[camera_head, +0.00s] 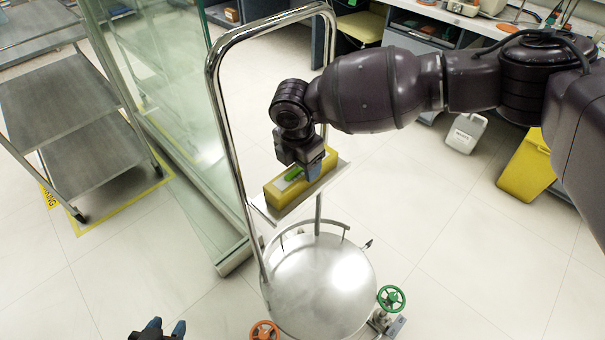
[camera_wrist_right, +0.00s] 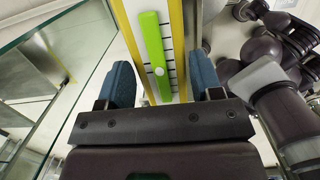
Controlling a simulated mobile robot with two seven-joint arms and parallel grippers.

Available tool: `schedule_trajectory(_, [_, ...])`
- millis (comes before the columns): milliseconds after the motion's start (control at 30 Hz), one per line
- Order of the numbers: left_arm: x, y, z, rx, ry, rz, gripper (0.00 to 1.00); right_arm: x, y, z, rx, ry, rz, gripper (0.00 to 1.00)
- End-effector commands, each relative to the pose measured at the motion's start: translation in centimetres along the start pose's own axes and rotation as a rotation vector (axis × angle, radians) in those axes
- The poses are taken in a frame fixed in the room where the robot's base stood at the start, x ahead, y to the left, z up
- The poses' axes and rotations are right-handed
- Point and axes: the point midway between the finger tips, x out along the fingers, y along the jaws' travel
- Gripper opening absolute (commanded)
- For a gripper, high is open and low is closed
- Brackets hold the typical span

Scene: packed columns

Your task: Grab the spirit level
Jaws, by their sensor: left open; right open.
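A long yellow block (camera_head: 284,193) lies on a small metal shelf on the chrome frame. A green bar (camera_head: 293,173) shows on its top; I cannot tell whether bar and block are one spirit level. The right wrist view shows the green bar (camera_wrist_right: 154,50) with a white spot, on a white panel with black marks between yellow edges. My right gripper (camera_head: 303,167) is open at the block, pointing down. In its wrist view, its blue fingers (camera_wrist_right: 163,78) appear on either side of the block; contact is unclear. My left gripper (camera_head: 165,328) is open and empty at the bottom edge.
The chrome frame (camera_head: 215,85) rises around the shelf (camera_head: 328,180) above a round steel vessel (camera_head: 320,283). A green valve wheel (camera_head: 391,298) and an orange one (camera_head: 264,330) are near its base. A glass panel (camera_head: 165,110) stands left.

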Motion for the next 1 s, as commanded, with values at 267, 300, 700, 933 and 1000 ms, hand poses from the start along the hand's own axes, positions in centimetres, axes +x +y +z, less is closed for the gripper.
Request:
schedule_trajectory(267, [0.4,0.1,0.6,0.000,-0.010,0.002,0.43,3.0,-0.1,0.0,0.000,0.001,-0.002,0.60])
schedule_trajectory(300, [0.4,0.1,0.5,0.000,-0.008,0.002,0.43,2.9,0.0,0.0,0.001,0.000,-0.001,0.60])
schedule_trajectory(700, [0.4,0.1,0.3,-0.003,-0.004,0.001,0.43,2.8,0.0,0.0,0.001,0.000,0.000,0.23])
schedule_trajectory(933, [0.4,0.1,0.2,-0.003,-0.002,0.001,0.43,2.5,0.0,0.1,0.001,0.000,0.000,0.23])
schedule_trajectory(1000, [0.3,0.1,0.0,-0.003,0.001,0.000,0.43,2.0,0.0,0.1,0.002,0.000,0.001,0.23])
